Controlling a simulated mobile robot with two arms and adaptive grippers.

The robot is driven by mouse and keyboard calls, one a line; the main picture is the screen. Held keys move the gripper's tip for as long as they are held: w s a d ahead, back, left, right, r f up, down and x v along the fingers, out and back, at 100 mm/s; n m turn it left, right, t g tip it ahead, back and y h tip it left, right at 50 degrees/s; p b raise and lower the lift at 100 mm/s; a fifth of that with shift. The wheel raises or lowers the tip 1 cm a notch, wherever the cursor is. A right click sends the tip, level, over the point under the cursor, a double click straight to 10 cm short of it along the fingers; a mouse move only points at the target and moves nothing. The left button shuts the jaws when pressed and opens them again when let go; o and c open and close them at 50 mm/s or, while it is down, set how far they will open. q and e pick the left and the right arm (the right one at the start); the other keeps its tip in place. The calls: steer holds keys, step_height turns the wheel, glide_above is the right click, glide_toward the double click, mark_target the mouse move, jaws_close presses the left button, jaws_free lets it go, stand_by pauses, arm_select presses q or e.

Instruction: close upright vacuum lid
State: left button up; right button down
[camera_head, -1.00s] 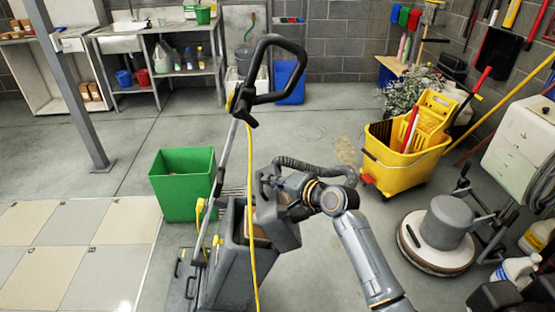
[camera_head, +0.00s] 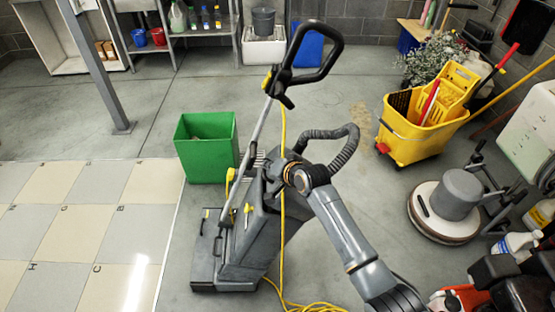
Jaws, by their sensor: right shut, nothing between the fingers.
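The grey upright vacuum (camera_head: 248,248) stands on the concrete floor in the middle, with a black loop handle (camera_head: 322,60) on a slanted pole. Its lid (camera_head: 268,190) at the top of the body lies against the body, with no open gap visible from here. A black ribbed hose (camera_head: 348,150) arches out behind it. My right gripper (camera_head: 284,168) is shut and empty at the top right of the vacuum by the lid. My wrist partly hides it, so I cannot tell whether it touches the lid. My left gripper is not in view.
A yellow cable (camera_head: 283,240) hangs down the vacuum and coils on the floor. A green bin (camera_head: 207,152) stands behind left. A yellow mop bucket (camera_head: 420,130) and a round floor polisher (camera_head: 447,205) stand right.

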steer(key=shift+a+f, duration=0.7)
steer(key=shift+a, duration=0.3)
steer(key=shift+r, duration=0.15)
